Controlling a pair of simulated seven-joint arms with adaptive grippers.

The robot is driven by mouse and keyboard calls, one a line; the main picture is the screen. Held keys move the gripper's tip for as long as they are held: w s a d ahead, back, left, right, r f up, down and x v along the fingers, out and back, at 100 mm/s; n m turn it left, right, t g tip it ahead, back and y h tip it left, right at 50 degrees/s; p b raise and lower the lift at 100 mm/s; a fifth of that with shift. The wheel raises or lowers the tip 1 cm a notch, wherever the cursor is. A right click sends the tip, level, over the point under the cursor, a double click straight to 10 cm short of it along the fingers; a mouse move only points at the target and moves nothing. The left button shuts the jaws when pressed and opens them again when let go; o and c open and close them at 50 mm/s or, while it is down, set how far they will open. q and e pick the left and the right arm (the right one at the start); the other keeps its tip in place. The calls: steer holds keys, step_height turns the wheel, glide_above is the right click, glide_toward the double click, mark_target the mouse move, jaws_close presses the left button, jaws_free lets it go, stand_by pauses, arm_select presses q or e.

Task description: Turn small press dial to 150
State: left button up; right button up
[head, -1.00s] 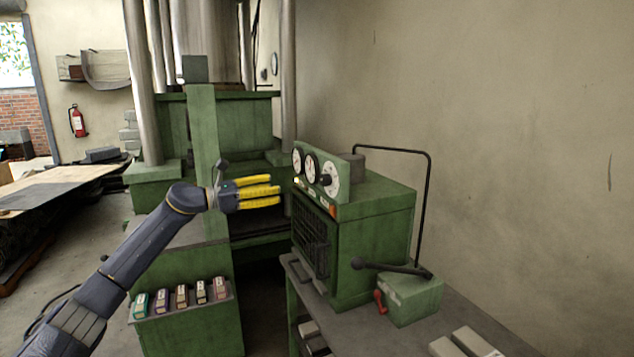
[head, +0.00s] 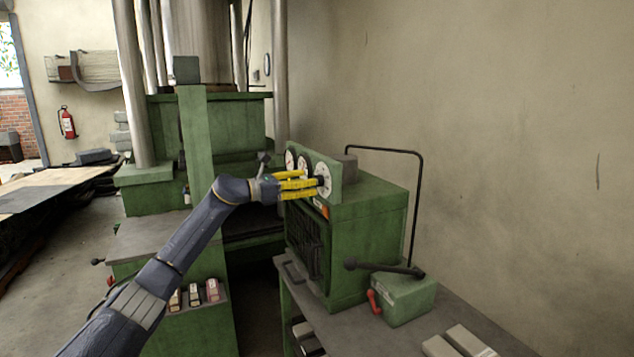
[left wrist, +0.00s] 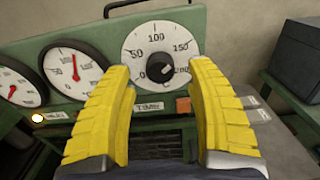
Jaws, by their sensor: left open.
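The small press dial (left wrist: 150,48) is a white round face with marks 0, 50, 100, 150 and 200 and a black knob (left wrist: 160,68) low at its centre. In the left wrist view the knob's pale mark points toward the lower right, near 200. My left gripper (head: 318,188) is open, and its yellow fingers reach toward the dial (head: 324,177) in the head view. In the left wrist view the fingers (left wrist: 158,85) stand on both sides of the knob, apart from it. I cannot tell how far their tips are from the panel. My right gripper is not in view.
Two gauges with red needles (left wrist: 72,72) sit left of the dial on the green panel. A lit lamp (left wrist: 37,117) and an orange button (left wrist: 184,105) are below. A green box with a lever (head: 402,298) stands on the bench to the right.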

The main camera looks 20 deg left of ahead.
arm_select(q)
steer(key=shift+x, duration=1.85)
jaws_close()
